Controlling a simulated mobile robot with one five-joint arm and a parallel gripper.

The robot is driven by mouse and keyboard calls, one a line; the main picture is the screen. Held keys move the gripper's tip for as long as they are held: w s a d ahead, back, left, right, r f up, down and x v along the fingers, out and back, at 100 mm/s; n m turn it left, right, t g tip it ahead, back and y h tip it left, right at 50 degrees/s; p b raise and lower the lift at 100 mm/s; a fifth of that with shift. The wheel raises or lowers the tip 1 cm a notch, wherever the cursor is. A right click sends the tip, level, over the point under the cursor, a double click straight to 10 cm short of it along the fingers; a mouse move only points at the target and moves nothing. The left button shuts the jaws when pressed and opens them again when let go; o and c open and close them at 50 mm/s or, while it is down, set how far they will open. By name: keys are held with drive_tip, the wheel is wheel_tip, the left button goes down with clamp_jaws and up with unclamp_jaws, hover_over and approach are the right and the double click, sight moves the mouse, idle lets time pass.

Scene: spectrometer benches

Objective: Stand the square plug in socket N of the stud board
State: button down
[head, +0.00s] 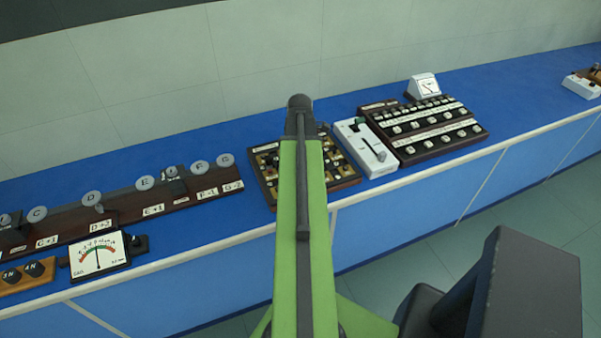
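A dark wooden board with brassy patches, dark pieces and small white labels, which looks like the stud board (348,182), lies on the blue bench at mid-picture. My green arm crosses in front of it and hides its middle. The labels on it are too small to read, so I cannot pick out socket N. I cannot make out the square plug. My gripper does not show; only the dark top of my arm is seen, over the board's back edge.
A white switch box (365,150) and a dark panel of knobs (425,131) stand right of the board. A white meter (423,86) is behind them. At left are a long lettered rail (150,200) and a dial meter (98,255). Bare blue bench shows between.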

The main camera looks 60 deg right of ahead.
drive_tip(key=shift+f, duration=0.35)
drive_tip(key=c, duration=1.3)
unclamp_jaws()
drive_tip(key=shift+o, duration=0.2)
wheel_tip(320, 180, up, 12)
drive_tip(key=p, duration=1.2)
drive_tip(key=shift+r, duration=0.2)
